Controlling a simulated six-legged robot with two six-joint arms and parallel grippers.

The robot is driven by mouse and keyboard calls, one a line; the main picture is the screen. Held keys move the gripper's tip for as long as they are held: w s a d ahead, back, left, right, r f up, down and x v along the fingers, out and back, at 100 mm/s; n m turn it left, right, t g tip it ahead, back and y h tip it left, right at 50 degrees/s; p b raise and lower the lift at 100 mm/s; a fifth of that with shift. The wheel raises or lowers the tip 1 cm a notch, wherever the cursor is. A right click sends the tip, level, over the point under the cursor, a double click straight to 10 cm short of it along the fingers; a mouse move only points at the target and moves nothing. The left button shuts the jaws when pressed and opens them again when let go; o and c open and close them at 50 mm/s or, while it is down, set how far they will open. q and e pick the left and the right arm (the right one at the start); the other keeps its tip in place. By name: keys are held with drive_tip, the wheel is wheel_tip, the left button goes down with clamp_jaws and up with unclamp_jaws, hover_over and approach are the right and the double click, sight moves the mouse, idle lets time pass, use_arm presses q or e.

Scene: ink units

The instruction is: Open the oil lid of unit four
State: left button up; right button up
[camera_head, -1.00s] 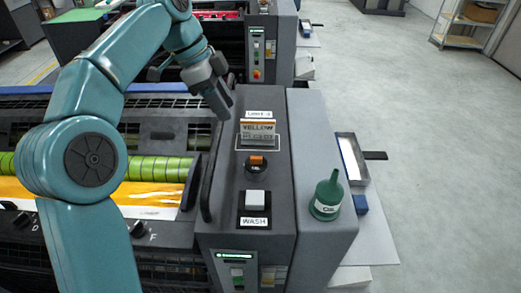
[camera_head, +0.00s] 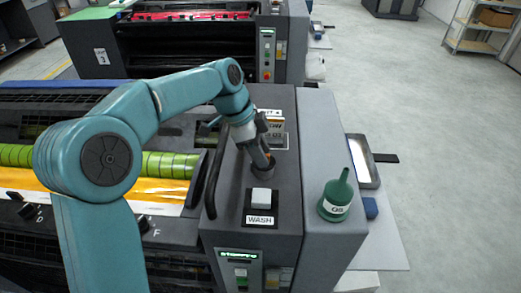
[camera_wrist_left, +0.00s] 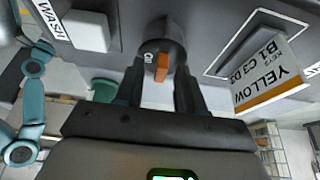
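The oil lid of unit four is a dark round cap (camera_head: 263,174) on the grey console, behind the WASH button. My left gripper (camera_head: 264,160) is down over it and hides most of it. In the left wrist view the cap (camera_wrist_left: 160,46) with its orange tab (camera_wrist_left: 162,68) shows between the two dark fingers of my left gripper (camera_wrist_left: 159,76). The fingers are apart, one on each side of the tab. I cannot tell whether they touch the cap. My right gripper is not in view.
The white WASH button (camera_head: 262,197) sits just in front of the lid. A YELLOW card (camera_head: 277,136) stands behind it, partly hidden. A black handrail (camera_head: 212,180) runs left of the console.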

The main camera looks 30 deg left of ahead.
use_arm(q)
drive_tip(key=shift+w+d, duration=0.15)
drive_tip(key=shift+c, duration=0.6)
clamp_jaws()
